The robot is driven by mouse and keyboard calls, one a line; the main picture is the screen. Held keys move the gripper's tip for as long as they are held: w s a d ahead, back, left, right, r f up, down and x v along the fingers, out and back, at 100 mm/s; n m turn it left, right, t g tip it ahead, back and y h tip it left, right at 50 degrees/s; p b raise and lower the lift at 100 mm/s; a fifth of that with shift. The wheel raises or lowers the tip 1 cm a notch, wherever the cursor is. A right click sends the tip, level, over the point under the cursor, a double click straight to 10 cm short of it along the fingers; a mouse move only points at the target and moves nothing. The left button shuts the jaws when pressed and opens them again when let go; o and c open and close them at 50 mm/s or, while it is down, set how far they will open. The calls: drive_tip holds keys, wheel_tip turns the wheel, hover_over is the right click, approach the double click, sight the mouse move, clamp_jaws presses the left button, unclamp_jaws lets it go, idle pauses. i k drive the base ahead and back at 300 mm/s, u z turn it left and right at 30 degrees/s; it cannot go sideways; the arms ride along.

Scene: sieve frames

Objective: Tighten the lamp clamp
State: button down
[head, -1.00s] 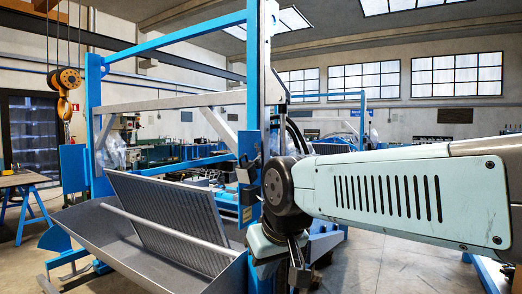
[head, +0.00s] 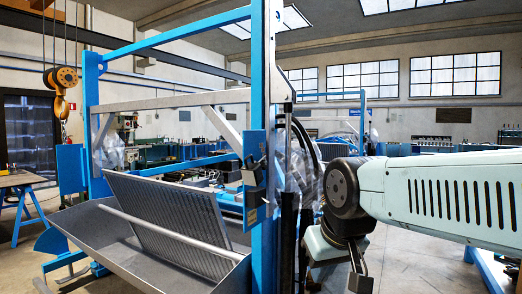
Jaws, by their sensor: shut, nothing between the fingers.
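A blue upright post (head: 265,235) of the frame stands near the middle. A small dark bracket-like fitting (head: 252,172) is fixed on its left side, with a blue plate behind it. I cannot tell whether this is the lamp clamp, and no lamp is clearly seen. My gripper (head: 358,268), dark and small, hangs below my pale green arm, right of the post and apart from it. It is shut and empty; its tips are close to the lower part of the view.
A grey trough (head: 95,235) with a slatted, tilted panel (head: 170,220) fills the lower left. A yellow hoist hook (head: 61,105) hangs at upper left. Black hoses (head: 305,150) run beside the post. Open floor (head: 405,265) shows at lower right.

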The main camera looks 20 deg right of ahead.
sight(251, 172)
drive_tip(key=z, duration=0.05)
drive_tip(key=i, duration=1)
drive_tip(key=u, duration=0.05)
